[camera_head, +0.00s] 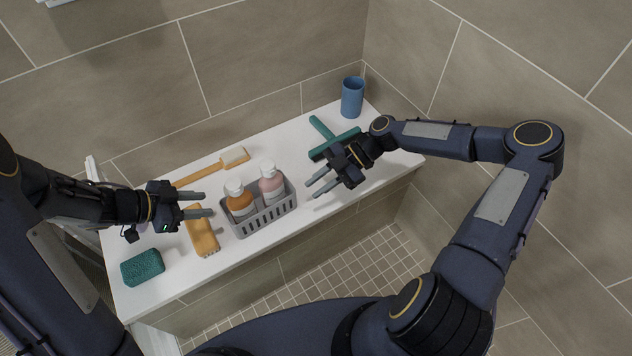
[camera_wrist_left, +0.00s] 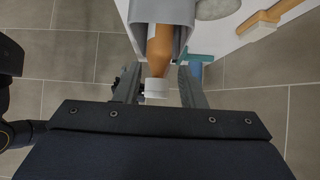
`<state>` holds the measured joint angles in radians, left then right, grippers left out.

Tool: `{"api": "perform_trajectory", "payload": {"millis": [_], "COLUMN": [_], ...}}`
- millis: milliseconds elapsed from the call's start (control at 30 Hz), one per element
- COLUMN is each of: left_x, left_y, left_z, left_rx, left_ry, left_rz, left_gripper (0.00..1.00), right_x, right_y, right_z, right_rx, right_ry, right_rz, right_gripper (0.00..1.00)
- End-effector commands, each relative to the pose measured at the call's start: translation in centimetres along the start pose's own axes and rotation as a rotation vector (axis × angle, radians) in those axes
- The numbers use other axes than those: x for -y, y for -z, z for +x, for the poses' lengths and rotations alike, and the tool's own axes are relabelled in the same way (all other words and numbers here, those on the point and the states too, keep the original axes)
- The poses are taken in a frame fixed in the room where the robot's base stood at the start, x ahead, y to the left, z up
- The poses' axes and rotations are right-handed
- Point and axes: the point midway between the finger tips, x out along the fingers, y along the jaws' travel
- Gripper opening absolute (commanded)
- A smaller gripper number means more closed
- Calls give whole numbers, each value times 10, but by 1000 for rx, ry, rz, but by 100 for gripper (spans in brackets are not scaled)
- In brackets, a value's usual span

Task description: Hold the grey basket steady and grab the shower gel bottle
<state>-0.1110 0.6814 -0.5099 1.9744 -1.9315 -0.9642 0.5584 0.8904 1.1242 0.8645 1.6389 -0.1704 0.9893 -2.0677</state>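The grey basket (camera_head: 268,221) stands on the white bench and holds two bottles. One is an orange bottle (camera_head: 239,203) with a white cap; the other is a pink bottle (camera_head: 271,187) with a white cap. I cannot tell from labels which is the shower gel. My left gripper (camera_head: 208,203) is open and empty, left of the basket and pointing at it. In the left wrist view the orange bottle (camera_wrist_left: 160,52) shows between the open fingers, with the basket (camera_wrist_left: 172,12) around it. My right gripper (camera_head: 312,189) is open and empty, just right of the basket, apart from it.
A wooden brush (camera_head: 203,236) lies left of the basket, beneath my left gripper. A long-handled brush (camera_head: 211,168) lies behind. A green sponge (camera_head: 142,267) is at the left end. A teal squeegee (camera_head: 323,128) and blue cup (camera_head: 352,97) are at the back right.

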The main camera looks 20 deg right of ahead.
Motion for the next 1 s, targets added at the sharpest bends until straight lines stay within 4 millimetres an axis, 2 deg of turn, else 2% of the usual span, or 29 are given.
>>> {"api": "perform_trajectory", "payload": {"millis": [100,300,467,800,1000], "left_x": [0,0,0,0,0], "left_y": [0,0,0,0,0], "left_z": [0,0,0,0,0], "left_rx": [0,0,0,0,0], "left_ry": [0,0,0,0,0], "left_rz": [0,0,0,0,0], "left_gripper": [36,36,36,36,36], "right_x": [-8,-14,-16,-21,-22], "right_y": [-12,-20,-17,-11,-10], "right_z": [6,11,28,76,85], "right_rx": [-76,-120,-124,-122,-119], "right_ry": [-66,-119,-120,-120,-121], "right_rz": [-82,-152,-158,-155,-154], "right_gripper": [22,22,22,22,22]}}
